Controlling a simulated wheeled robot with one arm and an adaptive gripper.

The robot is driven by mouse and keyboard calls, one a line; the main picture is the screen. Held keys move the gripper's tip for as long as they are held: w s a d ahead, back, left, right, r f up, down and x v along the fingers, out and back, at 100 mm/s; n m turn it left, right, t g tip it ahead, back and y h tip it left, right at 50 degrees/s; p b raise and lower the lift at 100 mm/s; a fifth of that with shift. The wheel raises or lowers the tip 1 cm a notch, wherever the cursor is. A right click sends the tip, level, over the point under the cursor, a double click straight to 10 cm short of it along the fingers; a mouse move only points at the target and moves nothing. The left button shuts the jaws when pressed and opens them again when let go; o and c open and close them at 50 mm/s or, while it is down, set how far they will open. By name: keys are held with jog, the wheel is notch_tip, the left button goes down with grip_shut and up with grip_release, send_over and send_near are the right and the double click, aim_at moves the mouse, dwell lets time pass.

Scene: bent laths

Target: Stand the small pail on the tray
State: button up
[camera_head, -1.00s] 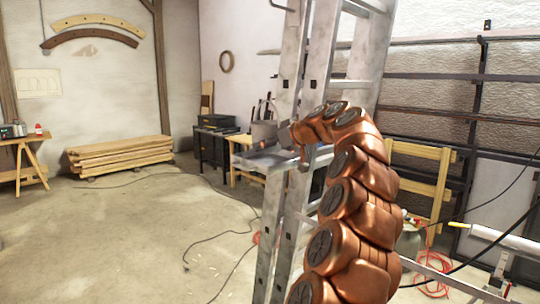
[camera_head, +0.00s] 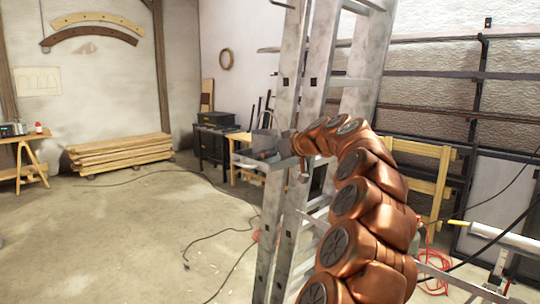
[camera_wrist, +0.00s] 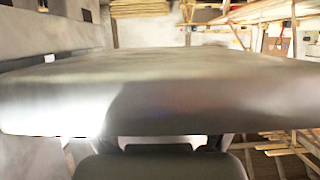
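The small pail (camera_head: 263,143) is grey metal and shows in the head view at the end of my copper arm, over the tray (camera_head: 250,163). The tray is a grey metal shelf on the left side of the ladder. The pail looks upright, with its base at the tray's level; I cannot tell whether they touch. My gripper (camera_head: 284,146) is at the pail's right side, small and partly hidden by my arm. In the wrist view the pail's curved grey wall (camera_wrist: 160,95) fills the middle, close to my gripper (camera_wrist: 165,142). The fingertips are hidden by it.
The metal ladder (camera_head: 292,80) stands right behind the tray and close to my arm. A stack of boards (camera_head: 120,155) lies on the floor at left. A wooden table (camera_head: 22,150) stands at far left. Cables cross the otherwise open floor.

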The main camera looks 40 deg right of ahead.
jog(key=shift+o, duration=0.2)
jog(key=shift+r, duration=0.15)
jog(key=shift+s+r, duration=0.1)
jog(key=b+v, duration=0.2)
jog(key=v, duration=0.9)
jog(key=shift+s, duration=0.35)
jog(key=shift+r, duration=0.15)
